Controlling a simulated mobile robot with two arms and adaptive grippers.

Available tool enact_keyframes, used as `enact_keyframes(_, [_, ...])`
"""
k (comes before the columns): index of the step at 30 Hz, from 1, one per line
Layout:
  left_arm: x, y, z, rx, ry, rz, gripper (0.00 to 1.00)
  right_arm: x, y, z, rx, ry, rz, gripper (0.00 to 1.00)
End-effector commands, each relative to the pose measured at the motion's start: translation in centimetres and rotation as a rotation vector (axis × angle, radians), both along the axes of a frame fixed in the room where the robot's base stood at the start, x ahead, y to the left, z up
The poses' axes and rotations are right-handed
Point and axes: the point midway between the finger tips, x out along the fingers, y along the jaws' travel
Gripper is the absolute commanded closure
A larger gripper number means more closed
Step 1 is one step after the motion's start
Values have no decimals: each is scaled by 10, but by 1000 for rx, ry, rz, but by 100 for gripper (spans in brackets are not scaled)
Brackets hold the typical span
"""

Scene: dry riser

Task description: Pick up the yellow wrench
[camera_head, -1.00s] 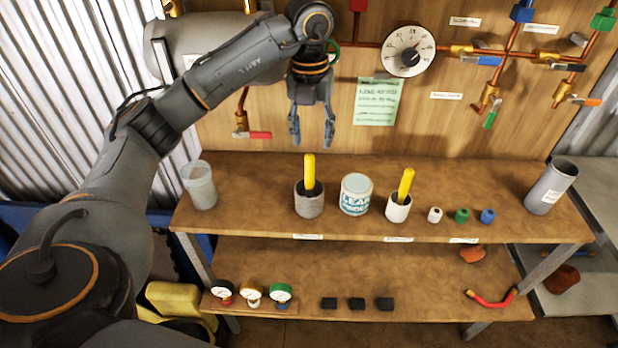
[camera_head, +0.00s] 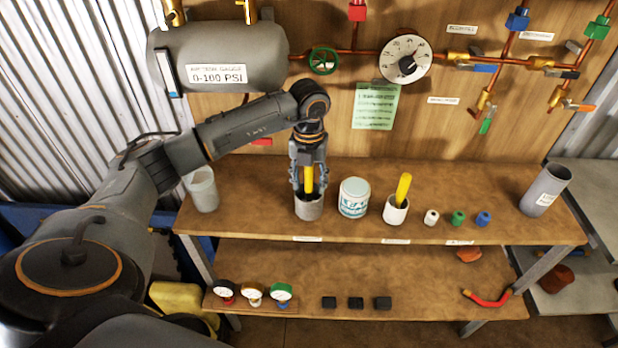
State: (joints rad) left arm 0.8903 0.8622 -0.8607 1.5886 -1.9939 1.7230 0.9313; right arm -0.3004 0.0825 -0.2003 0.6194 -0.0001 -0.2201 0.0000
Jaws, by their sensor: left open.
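A yellow handle (camera_head: 309,180), which may be the yellow wrench, stands upright in a grey cup (camera_head: 309,209) on the upper shelf. Its lower end is hidden inside the cup. A second yellow handle (camera_head: 403,188) leans slightly in a white cup (camera_head: 395,211) further right. My left gripper (camera_head: 309,184) points down at the grey cup, with its open fingers on either side of the first yellow handle. I cannot tell whether the fingers touch it. My right gripper is not in view.
A labelled can (camera_head: 353,197) stands just right of the grey cup. A translucent cup (camera_head: 203,190) is at the left, close to my arm, and a grey cylinder (camera_head: 545,190) at the right. Small caps line the shelf. Pipes and a dial gauge (camera_head: 405,59) are on the back wall.

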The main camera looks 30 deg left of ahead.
Motion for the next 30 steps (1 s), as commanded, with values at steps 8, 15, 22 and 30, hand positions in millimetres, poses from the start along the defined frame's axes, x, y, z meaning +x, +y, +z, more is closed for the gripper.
enact_keyframes(8, [0, 0, -6, 1, -1, 0, 52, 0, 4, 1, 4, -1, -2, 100])
enact_keyframes(15, [0, 0, -6, 0, -1, 0, 95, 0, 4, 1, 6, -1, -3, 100])
enact_keyframes(22, [0, 0, -5, 1, -2, 0, 100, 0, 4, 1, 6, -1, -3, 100])
enact_keyframes(30, [1, 0, 2, -1, -5, 0, 100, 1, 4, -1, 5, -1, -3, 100])
